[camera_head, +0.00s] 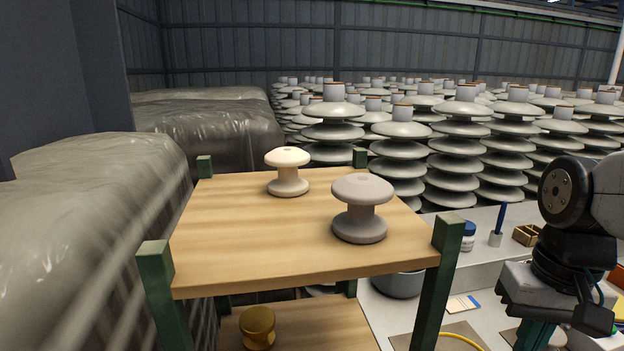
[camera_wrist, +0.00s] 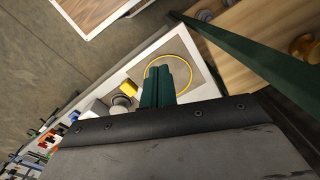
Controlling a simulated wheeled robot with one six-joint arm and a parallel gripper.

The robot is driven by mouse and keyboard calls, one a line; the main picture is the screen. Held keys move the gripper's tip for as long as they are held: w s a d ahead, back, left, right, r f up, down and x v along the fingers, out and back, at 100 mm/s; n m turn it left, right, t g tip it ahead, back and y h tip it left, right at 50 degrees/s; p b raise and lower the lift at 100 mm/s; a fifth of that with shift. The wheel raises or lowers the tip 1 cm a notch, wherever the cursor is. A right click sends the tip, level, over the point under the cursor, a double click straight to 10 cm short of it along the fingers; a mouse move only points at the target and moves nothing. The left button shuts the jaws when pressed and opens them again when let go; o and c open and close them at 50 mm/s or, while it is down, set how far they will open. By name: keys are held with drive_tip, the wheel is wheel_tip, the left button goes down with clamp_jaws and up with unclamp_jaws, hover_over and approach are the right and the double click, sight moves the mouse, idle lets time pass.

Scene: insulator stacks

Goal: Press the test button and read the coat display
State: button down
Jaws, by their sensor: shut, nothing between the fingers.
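My gripper (camera_head: 536,336) is at the lower right of the head view, over the white bench (camera_head: 487,222). Its dark green fingers (camera_wrist: 165,78) are shut and empty in the wrist view. Beyond them, a yellow cable loop (camera_wrist: 148,76) lies on the bench. A small yellow object (camera_wrist: 128,88) and grey items (camera_wrist: 97,108) are left of the fingers in the wrist view. I cannot make out a test button or a coat display in either view. The cable also shows at the bottom of the head view (camera_head: 462,338).
A wooden cart (camera_head: 250,240) with green posts carries a cream spool (camera_head: 288,172) and a grey spool (camera_head: 361,208). A golden-brown spool (camera_head: 257,327) is on its lower shelf. A bowl (camera_head: 398,284), a colour card (camera_head: 463,304) and a jar (camera_head: 468,238) are on the bench. Insulator stacks (camera_head: 466,150) stand behind.

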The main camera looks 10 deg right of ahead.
drive_tip(key=a+n, duration=0.1)
drive_tip(key=s+a+r+n+t, duration=0.1)
drive_tip(key=a, duration=0.1)
drive_tip(key=a+r+n, duration=0.1)
drive_tip(key=shift+s+a+r+n+t+h, duration=0.1)
drive_tip(key=shift+s+a+n+t+h, duration=0.1)
drive_tip(key=shift+a+n+t+h, duration=0.15)
idle(0.4)
drive_tip(key=shift+d, duration=0.1)
